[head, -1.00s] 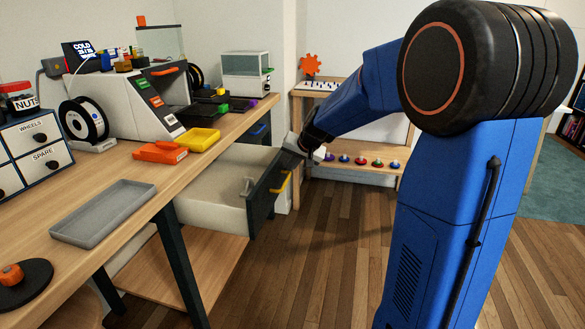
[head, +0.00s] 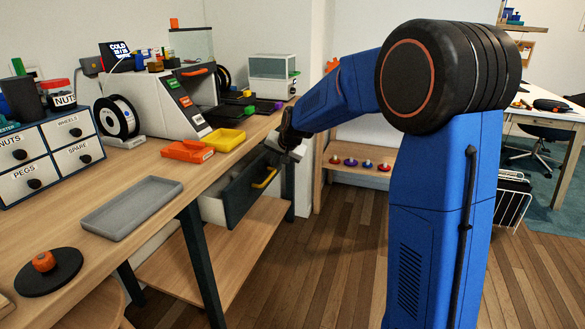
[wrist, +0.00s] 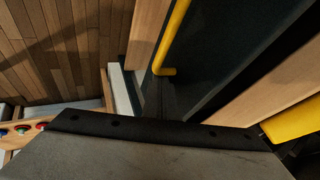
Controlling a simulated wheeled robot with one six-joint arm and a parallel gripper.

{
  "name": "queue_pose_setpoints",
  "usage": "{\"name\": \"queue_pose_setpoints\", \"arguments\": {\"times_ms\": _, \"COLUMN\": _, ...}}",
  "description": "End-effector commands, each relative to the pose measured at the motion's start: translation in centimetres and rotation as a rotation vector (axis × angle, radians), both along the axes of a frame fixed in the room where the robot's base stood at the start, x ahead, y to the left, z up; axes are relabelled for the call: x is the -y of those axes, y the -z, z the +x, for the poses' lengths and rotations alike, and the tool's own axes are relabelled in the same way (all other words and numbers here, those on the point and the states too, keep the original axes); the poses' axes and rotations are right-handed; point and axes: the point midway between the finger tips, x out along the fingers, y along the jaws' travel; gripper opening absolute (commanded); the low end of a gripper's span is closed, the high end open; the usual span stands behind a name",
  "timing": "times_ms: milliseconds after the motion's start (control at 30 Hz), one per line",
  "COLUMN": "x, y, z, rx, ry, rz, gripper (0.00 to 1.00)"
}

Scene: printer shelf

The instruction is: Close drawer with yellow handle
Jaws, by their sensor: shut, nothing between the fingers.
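The drawer (head: 238,196) has a dark front panel and pale sides and sits under the wooden workbench. It stands partly open, with a strip of its pale side (head: 212,210) showing. Its yellow handle (head: 265,178) is on the dark front, and the handle also shows in the wrist view (wrist: 173,38). My gripper (head: 286,148) is shut and empty, at the upper right end of the drawer front, close to the panel. In the wrist view my gripper (wrist: 150,140) fills the bottom; whether it touches the panel I cannot tell.
The workbench top holds a yellow tray (head: 224,139), an orange tray (head: 187,151), a grey tray (head: 132,208) and a filament spool (head: 117,117). A lower wooden shelf (head: 225,250) lies under the drawer. A low shelf with small colored pieces (head: 360,176) stands behind. Floor to the right is open.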

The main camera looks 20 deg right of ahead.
Motion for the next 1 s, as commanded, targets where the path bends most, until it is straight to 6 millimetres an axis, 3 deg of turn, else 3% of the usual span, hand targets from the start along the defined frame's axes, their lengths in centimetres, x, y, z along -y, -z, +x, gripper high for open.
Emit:
{"name": "queue_pose_setpoints", "arguments": {"times_ms": 200, "x": -3.0, "y": 0.0, "z": 2.3, "rx": 0.000, "ry": -0.003, "rz": -0.001, "gripper": 0.00}}
{"name": "queue_pose_setpoints", "arguments": {"times_ms": 400, "x": -4.2, "y": 0.0, "z": 3.3, "rx": 0.000, "ry": -0.002, "rz": -0.001, "gripper": 0.00}}
{"name": "queue_pose_setpoints", "arguments": {"times_ms": 1000, "x": -4.4, "y": 0.0, "z": 3.4, "rx": 0.000, "ry": 0.000, "rz": 0.000, "gripper": 0.00}}
